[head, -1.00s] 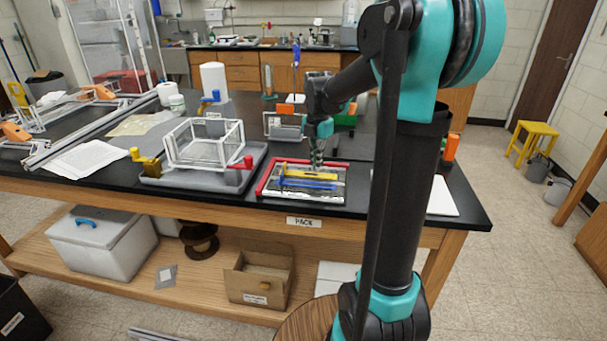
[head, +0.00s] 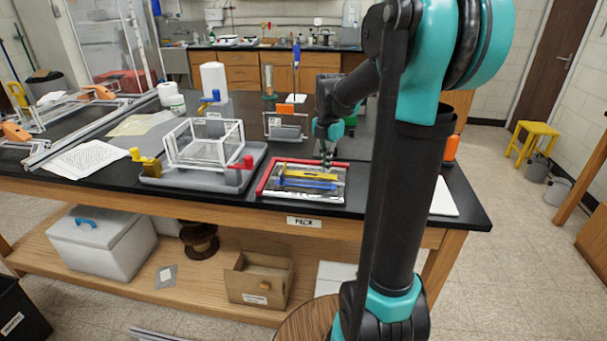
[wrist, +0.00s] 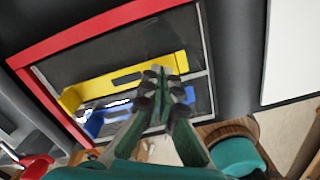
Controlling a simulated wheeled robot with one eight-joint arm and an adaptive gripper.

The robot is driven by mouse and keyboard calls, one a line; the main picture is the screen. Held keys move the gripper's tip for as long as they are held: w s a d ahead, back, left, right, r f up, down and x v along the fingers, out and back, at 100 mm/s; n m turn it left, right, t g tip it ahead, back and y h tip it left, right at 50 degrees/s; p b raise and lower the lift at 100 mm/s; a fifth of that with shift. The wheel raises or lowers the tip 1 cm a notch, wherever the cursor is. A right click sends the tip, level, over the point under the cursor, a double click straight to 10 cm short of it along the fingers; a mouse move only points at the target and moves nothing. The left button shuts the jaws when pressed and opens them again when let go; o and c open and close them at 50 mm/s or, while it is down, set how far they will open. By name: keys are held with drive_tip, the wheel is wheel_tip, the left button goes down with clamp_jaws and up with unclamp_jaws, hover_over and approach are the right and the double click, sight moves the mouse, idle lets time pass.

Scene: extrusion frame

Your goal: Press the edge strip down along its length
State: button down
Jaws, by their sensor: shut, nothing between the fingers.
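A flat panel (head: 318,195) lies on the black bench, with a red edge strip (head: 302,162) along its back and left sides. The wrist view shows the same red strip (wrist: 100,27) running along the top and down the left. A yellow bar (head: 312,174) and a blue bar (head: 308,184) lie across the panel. My gripper (head: 327,166) is shut and empty, pointing down near the right end of the panel. In the wrist view its fingertips (wrist: 162,72) overlap the yellow bar's right end (wrist: 181,62). I cannot tell whether they touch it. The red strip lies beyond them.
A grey tray (head: 195,183) with a white wire-like frame (head: 204,145) stands left of the panel. A small holder with an orange piece (head: 287,126) stands behind. White sheet (head: 443,197) lies to the right. The bench's front edge is close to the panel.

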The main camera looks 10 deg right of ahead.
sight(296, 173)
drive_tip(key=shift+f, duration=0.75)
idle(0.8)
drive_tip(key=shift+r, duration=0.95)
drive_tip(key=shift+a, duration=0.1)
drive_tip(key=shift+w+a, duration=0.5)
drive_tip(key=shift+a, duration=1)
drive_tip(key=shift+w+a, duration=0.5)
drive_tip(key=shift+a, duration=1)
drive_tip(key=shift+w+a, duration=0.5)
drive_tip(key=shift+a, duration=1)
drive_tip(key=shift+f, duration=0.95)
drive_tip(key=shift+r, duration=0.1)
drive_tip(key=shift+r, duration=0.8)
